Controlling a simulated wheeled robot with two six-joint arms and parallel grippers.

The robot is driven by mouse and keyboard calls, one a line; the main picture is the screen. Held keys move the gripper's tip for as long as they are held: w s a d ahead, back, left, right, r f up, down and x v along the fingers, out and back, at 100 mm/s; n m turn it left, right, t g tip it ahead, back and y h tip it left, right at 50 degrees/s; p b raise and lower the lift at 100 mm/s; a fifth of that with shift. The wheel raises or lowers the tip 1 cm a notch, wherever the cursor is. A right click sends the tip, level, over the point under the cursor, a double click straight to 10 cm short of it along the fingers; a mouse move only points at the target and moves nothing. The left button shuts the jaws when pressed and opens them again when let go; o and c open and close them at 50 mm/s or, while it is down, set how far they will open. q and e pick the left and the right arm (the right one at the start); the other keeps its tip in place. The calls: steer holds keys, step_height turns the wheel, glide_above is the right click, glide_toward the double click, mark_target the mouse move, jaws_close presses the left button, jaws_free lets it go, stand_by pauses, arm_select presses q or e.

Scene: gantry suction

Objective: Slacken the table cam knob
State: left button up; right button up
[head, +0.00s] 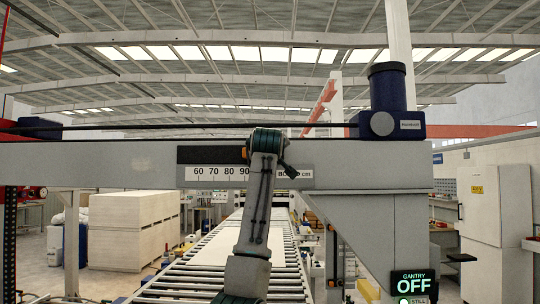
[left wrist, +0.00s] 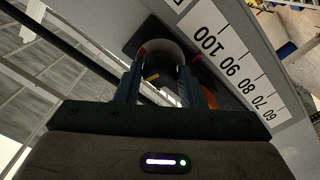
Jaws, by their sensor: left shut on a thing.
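A dark round knob (left wrist: 163,62) with a pale rim sits on a dark plate on the gantry beam, beside the end of the centimetre scale. Small red and yellow marks show around it in the left wrist view. My left gripper (left wrist: 166,82) is shut on this knob, a finger on either side. In the head view my left wrist hides the knob and fingertips in front of the scale (head: 215,173). The scale also shows in the left wrist view (left wrist: 250,68). The knob's label is not readable. My right gripper is out of view.
The grey gantry beam (head: 90,165) spans the view, with a dark blue motor (head: 388,88) at right. A lit panel (head: 413,283) reads GANTRY OFF. A roller conveyor (head: 190,276) runs below, and pale stacked boards (head: 130,230) stand at left.

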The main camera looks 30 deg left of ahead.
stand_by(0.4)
arm_select(q)
steer(key=o, duration=1)
steer(key=shift+s, duration=0.1)
steer(key=shift+b+v, duration=3.35)
steer(key=shift+v, duration=2)
